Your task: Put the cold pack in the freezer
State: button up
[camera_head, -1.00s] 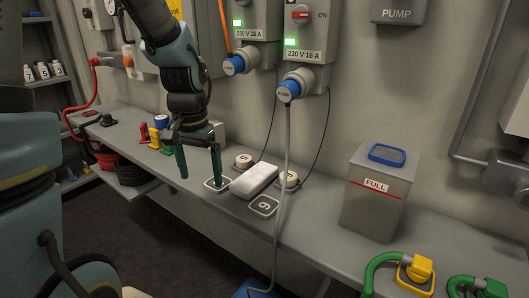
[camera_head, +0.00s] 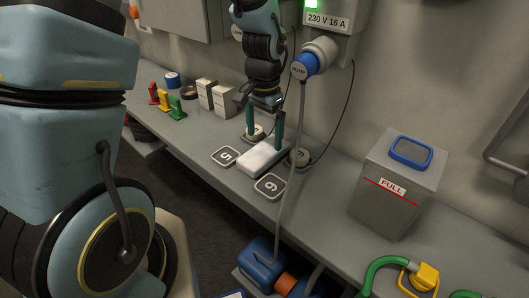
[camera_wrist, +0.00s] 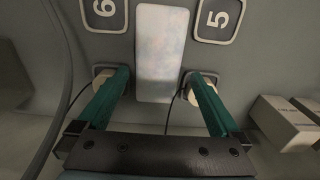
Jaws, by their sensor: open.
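The cold pack is a white, flat, rounded block (camera_head: 264,157) lying on the grey bench between the plates marked 5 and 6. In the wrist view the cold pack (camera_wrist: 161,52) lies lengthwise ahead of my gripper, centred between its fingers. My gripper (camera_head: 264,140) points down at the pack's far end, with its green fingers apart. In the wrist view the fingers of my gripper (camera_wrist: 158,85) are spread wider than the pack and hold nothing. I cannot tell whether a finger touches the pack. No freezer is recognisable in view.
Plate 5 (camera_head: 227,156) and plate 6 (camera_head: 269,186) flank the pack. A grey box marked FULL (camera_head: 393,195) stands further right. White cartons (camera_head: 223,100) stand to the left.

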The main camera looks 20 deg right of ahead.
aim_at(264, 150)
jog(key=f+p, duration=0.1)
jog(key=f, duration=0.2)
jog(key=shift+s+f, duration=0.2)
jog(key=shift+f, duration=0.7)
grip_shut()
jog(key=shift+r, duration=0.1)
jog(key=shift+r, duration=0.1)
